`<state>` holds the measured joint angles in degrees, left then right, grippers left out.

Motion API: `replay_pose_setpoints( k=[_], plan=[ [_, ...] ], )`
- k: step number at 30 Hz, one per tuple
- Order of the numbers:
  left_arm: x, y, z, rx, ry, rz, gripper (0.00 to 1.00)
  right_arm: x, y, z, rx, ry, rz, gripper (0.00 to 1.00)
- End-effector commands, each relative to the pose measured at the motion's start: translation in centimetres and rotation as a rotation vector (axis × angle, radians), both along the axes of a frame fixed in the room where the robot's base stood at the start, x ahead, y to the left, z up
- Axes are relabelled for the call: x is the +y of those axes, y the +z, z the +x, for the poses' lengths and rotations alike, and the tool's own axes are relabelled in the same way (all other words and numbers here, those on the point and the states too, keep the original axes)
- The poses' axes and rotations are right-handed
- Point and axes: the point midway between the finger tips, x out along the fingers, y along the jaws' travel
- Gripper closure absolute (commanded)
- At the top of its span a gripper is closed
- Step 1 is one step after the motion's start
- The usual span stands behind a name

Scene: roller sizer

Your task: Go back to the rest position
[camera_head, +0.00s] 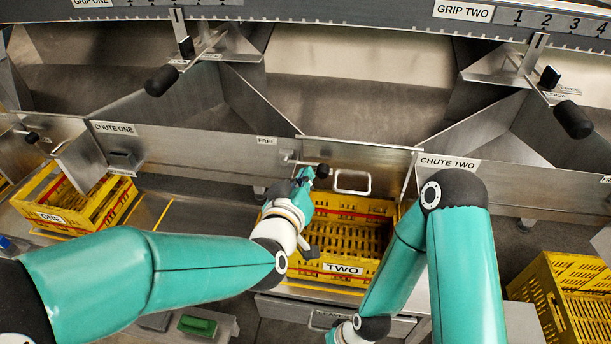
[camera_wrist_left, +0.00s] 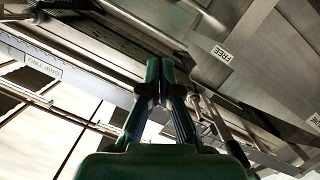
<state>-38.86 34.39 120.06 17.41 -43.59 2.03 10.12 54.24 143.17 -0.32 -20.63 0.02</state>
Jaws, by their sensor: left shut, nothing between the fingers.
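My left arm reaches in from the left. Its gripper (camera_head: 308,178) is above the back edge of the yellow crate labelled TWO (camera_head: 343,268), close to the door lever beside the FREE label. In the left wrist view the two dark green fingers (camera_wrist_left: 158,82) are together with nothing between them. The steel and a FREE label (camera_wrist_left: 222,54) fill the right of that view. I cannot tell from these views whether the gripper touches the lever. My right arm folds down on the right side, and its gripper is out of view below the picture.
Steel chutes marked CHUTE ONE (camera_head: 114,128) and CHUTE TWO (camera_head: 449,163) flank the middle gate (camera_head: 352,181). Black-ended levers hang at GRIP ONE (camera_head: 162,80) and GRIP TWO (camera_head: 573,119). Yellow crates stand at left (camera_head: 75,200) and right (camera_head: 572,290). A green object (camera_head: 197,325) lies low left.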

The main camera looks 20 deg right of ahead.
Motion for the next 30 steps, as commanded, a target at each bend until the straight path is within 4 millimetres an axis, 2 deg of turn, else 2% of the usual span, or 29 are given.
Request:
replay_pose_setpoints(
  k=[12,14,17,20,23,24,26,27,29,30],
  plan=[
    [0.1,0.0,0.2,0.0,0.002,0.0,1.0,0.0,0.0,0.0,0.0,0.0,0.0,1.0],
    [0.6,-0.2,0.5,0.005,0.013,0.0,1.0,0.0,0.0,0.0,0.0,0.0,0.0,1.0],
    [2.6,-1.5,1.9,0.028,0.054,0.005,1.0,0.0,0.0,0.0,0.0,0.0,0.0,1.0],
    [6.1,-4.5,3.9,0.078,0.124,0.021,1.0,0.0,0.0,0.0,0.0,0.0,0.0,1.0],
    [10.9,-9.3,5.2,0.163,0.202,0.053,1.0,0.0,0.0,0.0,0.0,0.0,0.0,1.0],
    [12.9,-11.5,5.4,0.204,0.23,0.069,1.0,0.0,0.0,0.0,0.0,0.0,0.0,1.0],
    [15.9,-15.2,5.1,0.276,0.265,0.097,1.0,0.0,0.0,0.0,0.0,0.0,0.0,1.0],
    [17.7,-17.7,4.4,0.33,0.281,0.115,1.0,0.0,0.0,0.0,0.0,0.0,0.0,1.0],
    [20.3,-21.2,3.1,0.412,0.302,0.14,1.0,0.0,0.0,0.0,0.0,0.0,0.0,1.0],
    [21.9,-23.6,1.9,0.474,0.312,0.155,1.0,0.0,0.0,0.0,0.0,0.0,0.0,1.0]
  ],
)
